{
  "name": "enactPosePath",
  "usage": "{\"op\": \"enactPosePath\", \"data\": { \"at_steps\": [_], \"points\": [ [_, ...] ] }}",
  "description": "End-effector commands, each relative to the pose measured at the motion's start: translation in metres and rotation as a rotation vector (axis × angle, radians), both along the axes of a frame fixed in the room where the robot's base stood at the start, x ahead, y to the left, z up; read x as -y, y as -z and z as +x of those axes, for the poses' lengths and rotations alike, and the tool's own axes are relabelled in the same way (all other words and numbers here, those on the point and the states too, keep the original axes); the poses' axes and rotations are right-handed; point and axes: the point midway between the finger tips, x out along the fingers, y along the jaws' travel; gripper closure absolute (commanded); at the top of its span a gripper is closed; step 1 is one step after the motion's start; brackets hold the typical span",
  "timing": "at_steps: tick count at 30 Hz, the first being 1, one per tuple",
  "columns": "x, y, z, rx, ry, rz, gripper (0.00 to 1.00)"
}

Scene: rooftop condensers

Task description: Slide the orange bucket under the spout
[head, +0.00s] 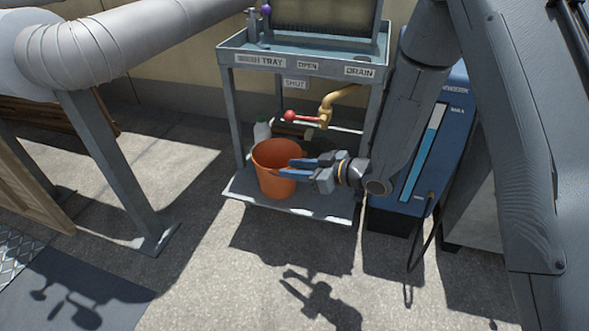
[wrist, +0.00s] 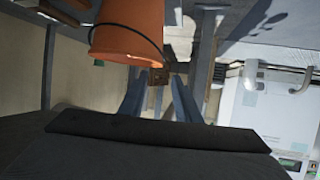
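The orange bucket (head: 273,172) stands upright on the lower shelf (head: 300,205) of a grey metal stand, toward its left side. The brass spout (head: 338,97) with a red-handled valve (head: 305,117) hangs under the upper tray, to the right of the bucket. My gripper (head: 290,167) reaches in from the right, its blue fingers apart, at the bucket's right side. I cannot tell whether they touch it. In the wrist view the bucket (wrist: 127,32) shows at the upper left, and the open fingers (wrist: 158,98) have no bucket between them.
A white bottle (head: 262,131) stands behind the bucket. The upper tray (head: 300,60) carries labels reading TRAY, OPEN, SHUT and DRAIN. A blue unit (head: 432,150) stands close on the right. A duct support leg (head: 115,165) is on the left. The floor in front is clear.

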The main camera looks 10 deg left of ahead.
Motion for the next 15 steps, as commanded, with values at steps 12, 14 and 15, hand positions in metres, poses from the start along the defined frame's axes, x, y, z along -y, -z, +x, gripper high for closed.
{"op": "enactPosePath", "data": {
  "at_steps": [12, 14, 15],
  "points": [
    [-0.053, 0.026, 0.019, 0.001, -0.003, 0.000, 0.70],
    [-0.062, 0.030, 0.023, 0.000, -0.001, -0.001, 0.70],
    [-0.068, 0.033, 0.024, 0.001, -0.003, -0.001, 0.70]
  ]
}}
